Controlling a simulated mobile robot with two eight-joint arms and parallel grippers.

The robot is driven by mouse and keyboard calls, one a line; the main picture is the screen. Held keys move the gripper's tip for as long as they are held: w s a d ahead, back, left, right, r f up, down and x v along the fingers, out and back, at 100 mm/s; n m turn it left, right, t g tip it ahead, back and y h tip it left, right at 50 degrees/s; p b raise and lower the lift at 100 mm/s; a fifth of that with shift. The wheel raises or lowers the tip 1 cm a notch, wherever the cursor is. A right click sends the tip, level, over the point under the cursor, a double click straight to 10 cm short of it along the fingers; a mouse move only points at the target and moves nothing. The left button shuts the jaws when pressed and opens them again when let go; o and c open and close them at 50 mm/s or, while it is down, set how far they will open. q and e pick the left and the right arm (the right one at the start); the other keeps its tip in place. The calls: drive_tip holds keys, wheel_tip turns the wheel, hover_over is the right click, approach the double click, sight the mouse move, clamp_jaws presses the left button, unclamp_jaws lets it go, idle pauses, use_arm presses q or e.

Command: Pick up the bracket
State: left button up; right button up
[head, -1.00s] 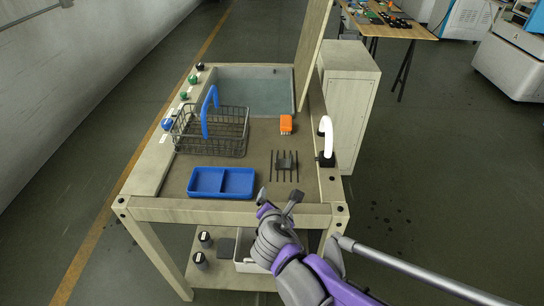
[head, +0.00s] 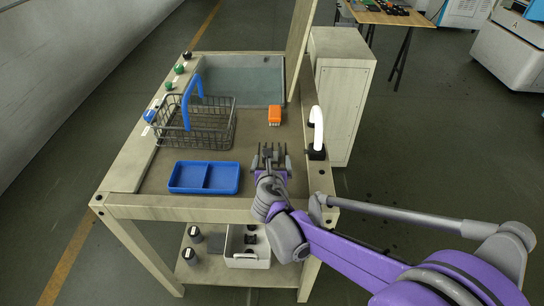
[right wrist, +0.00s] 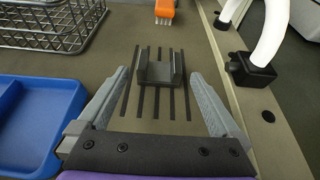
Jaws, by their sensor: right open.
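The bracket (right wrist: 160,70) is a small dark grey U-shaped piece with two upright walls. It sits on several dark parallel strips on the tabletop. In the head view the bracket (head: 268,152) shows just beyond my right gripper (head: 271,172), which partly covers the strips. In the right wrist view my right gripper (right wrist: 160,78) is open and empty, with one finger on each side of the strips. The bracket lies ahead, between the lines of the fingers and apart from both. My left gripper is not in view.
A blue two-compartment tray (head: 203,190) lies to the left, with a wire basket (head: 220,125) with a blue handle behind it. An orange brush (head: 274,115) lies beyond the bracket. A white curved tap (head: 317,130) on a black base stands close on the right.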

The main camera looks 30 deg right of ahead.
sight(272, 161)
drive_tip(key=x, duration=0.3)
drive_tip(key=shift+w+d+f, duration=0.15)
drive_tip(key=shift+w+f, duration=0.05)
drive_tip(key=shift+c, duration=0.2)
clamp_jaws()
